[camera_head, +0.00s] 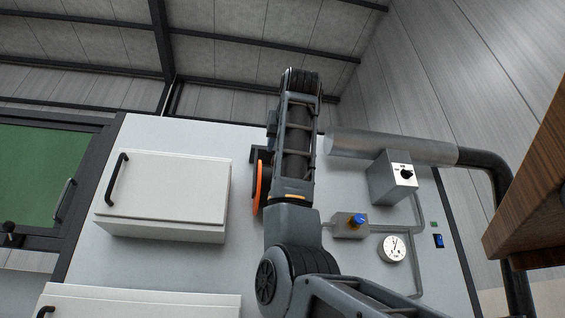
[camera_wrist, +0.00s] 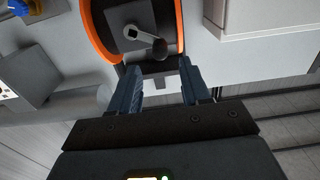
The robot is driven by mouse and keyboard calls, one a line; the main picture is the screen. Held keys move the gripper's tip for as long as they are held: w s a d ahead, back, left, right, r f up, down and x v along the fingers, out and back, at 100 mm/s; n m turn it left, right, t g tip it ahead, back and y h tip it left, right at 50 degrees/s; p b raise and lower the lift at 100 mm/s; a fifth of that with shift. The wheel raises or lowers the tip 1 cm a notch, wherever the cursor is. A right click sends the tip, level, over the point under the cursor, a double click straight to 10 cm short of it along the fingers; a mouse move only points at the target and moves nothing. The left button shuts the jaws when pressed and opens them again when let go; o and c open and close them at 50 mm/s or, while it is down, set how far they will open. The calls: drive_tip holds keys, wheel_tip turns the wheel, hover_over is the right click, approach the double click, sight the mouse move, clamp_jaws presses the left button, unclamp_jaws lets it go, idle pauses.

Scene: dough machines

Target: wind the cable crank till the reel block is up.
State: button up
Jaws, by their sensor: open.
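The cable crank (camera_wrist: 143,39) shows in the wrist view as a short metal arm with a dark rounded knob, in front of a dark plate inside an orange ring (camera_wrist: 97,38). In the head view the orange ring (camera_head: 258,188) shows edge-on against the white wall panel, partly hidden by my arm. My gripper (camera_wrist: 160,66) is open and empty. Its two fingers point toward the crank, with the knob just beyond and between the tips, apart from them as far as I can tell. My gripper is hidden behind my arm in the head view. I cannot make out the reel block.
A white cabinet (camera_head: 168,190) with a black handle juts out left of the ring. A wooden edge (camera_head: 535,190) is at far right.

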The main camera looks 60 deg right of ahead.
drive_tip(key=shift+p+x, duration=1.1)
drive_tip(key=shift+x, duration=1.6)
drive_tip(key=shift+c, duration=0.4)
